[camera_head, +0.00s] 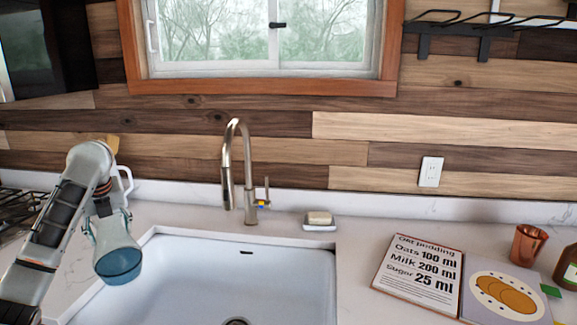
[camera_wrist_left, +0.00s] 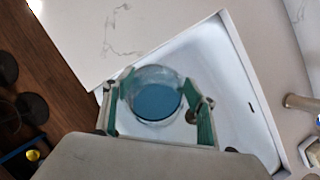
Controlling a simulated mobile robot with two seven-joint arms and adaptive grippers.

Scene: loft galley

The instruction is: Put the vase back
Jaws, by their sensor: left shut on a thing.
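The vase (camera_head: 118,264) looks like clear or pale glass with a blue lower part. In the head view it hangs tilted over the left side of the white sink (camera_head: 200,262). My left gripper (camera_head: 108,224) is shut on the vase, with its fingers on either side of it. In the left wrist view the vase (camera_wrist_left: 156,102) shows as a round blue shape between the green-padded fingertips of the left gripper (camera_wrist_left: 160,86), with the sink basin beyond. The gripper hides part of the vase's upper end. My right gripper is in neither view.
A tall faucet (camera_head: 249,160) stands behind the sink, with a soap dish (camera_head: 320,226) to its right. A recipe board (camera_head: 418,272), a cookie-picture book (camera_head: 500,298), a copper cup (camera_head: 527,244) and a brown bottle (camera_head: 568,268) occupy the right counter. A stove (camera_head: 22,205) is far left.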

